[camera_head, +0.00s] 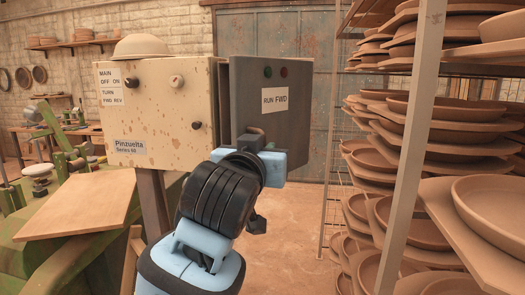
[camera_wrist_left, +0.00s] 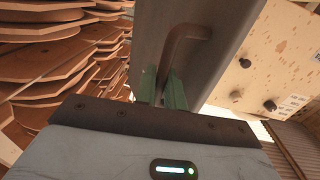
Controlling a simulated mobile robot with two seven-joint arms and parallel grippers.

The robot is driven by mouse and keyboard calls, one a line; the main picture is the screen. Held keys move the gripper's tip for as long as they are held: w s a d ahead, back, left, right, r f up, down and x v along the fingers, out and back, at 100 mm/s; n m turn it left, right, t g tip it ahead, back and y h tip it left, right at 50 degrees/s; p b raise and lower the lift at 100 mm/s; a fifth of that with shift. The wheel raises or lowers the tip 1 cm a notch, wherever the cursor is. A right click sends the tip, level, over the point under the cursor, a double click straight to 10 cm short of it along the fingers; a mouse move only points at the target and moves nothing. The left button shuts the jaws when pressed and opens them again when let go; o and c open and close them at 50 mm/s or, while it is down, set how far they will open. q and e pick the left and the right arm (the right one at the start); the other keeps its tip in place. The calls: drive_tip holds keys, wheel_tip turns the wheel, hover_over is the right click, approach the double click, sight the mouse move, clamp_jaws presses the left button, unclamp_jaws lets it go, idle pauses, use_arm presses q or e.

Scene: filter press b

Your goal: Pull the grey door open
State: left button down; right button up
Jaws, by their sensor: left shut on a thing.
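The grey door (camera_head: 290,125) is a dark panel with a "RUN FWD" label, a green and a red button, at the right side of the beige speckled control box (camera_head: 150,130). My left gripper (camera_head: 255,150) is at the door's lower left part. In the left wrist view the grey door (camera_wrist_left: 215,25) has a bent bar handle (camera_wrist_left: 180,42). The green fingers of my left gripper (camera_wrist_left: 164,88) are shut around the handle's lower part. The fingertip contact is partly hidden in the head view. I cannot tell exactly how far the door stands open. My right gripper is not in view.
A rack (camera_head: 405,150) of stacked clay plates stands close on the right. A wooden board (camera_head: 78,205) lies on green machinery at the left. A domed bowl (camera_head: 140,46) sits on the control box. Open floor (camera_head: 285,225) lies between box and rack.

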use_arm(q)
drive_tip(key=shift+s+d+r, duration=0.1)
drive_tip(key=shift+s+d, duration=0.05)
drive_tip(key=shift+d, duration=0.05)
idle(0.3)
drive_tip(key=c, duration=1.6)
unclamp_jaws()
drive_tip(key=v, duration=0.7)
drive_tip(key=shift+s, duration=0.35)
drive_tip(key=shift+a, duration=0.15)
